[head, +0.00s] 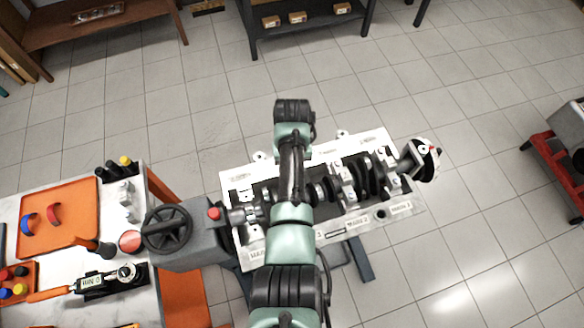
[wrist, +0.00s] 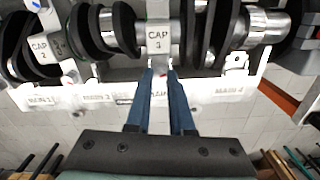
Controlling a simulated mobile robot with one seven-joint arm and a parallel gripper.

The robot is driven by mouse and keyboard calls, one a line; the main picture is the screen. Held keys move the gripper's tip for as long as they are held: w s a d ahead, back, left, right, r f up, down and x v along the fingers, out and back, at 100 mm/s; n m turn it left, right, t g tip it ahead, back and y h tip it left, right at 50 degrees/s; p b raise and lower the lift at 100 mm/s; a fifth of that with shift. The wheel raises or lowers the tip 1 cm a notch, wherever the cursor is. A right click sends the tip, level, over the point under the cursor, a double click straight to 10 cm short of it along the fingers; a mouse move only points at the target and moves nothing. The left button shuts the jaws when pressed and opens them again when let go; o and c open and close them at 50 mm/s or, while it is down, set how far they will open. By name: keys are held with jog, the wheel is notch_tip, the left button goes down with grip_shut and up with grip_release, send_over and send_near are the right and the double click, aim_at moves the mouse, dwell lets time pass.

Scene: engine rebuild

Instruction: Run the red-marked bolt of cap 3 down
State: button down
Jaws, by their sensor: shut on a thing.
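The engine block (head: 405,213) lies on a stand with the crankshaft (head: 370,178) in it; its rail carries MAIN labels. In the wrist view, cap 3 (wrist: 158,42) is a pale grey block across the crankshaft, top centre. A small red mark (wrist: 163,75) shows at the cap's near end, between my fingertips. My gripper (wrist: 160,74) has two blue fingers, shut on what appears to be the red-marked bolt. The bolt's shank and seat are hidden, so its depth cannot be told. In the head view my arm covers cap 3 and the gripper.
Cap 2 (wrist: 42,46) stands left of cap 3 in the wrist view. In the head view, a grey handwheel unit (head: 180,232) adjoins the block's left end. A workbench (head: 50,200) at left holds an orange mat and tools. Clear floor lies beyond the block.

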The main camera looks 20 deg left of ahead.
jog(key=shift+w+r+m, duration=0.15)
jog(key=shift+m, duration=0.8)
jog(key=shift+w+r+m, duration=0.1)
jog(key=shift+r+m, duration=0.05)
jog(key=shift+m, duration=0.8)
jog(key=shift+a, duration=0.1)
jog(key=c, duration=1)
grip_release()
jog(key=shift+o, duration=1.1)
jog(key=shift+s, duration=0.1)
jog(key=shift+s+f, duration=0.1)
notch_tip(320, 180, up, 13)
jog(key=shift+b, duration=0.4)
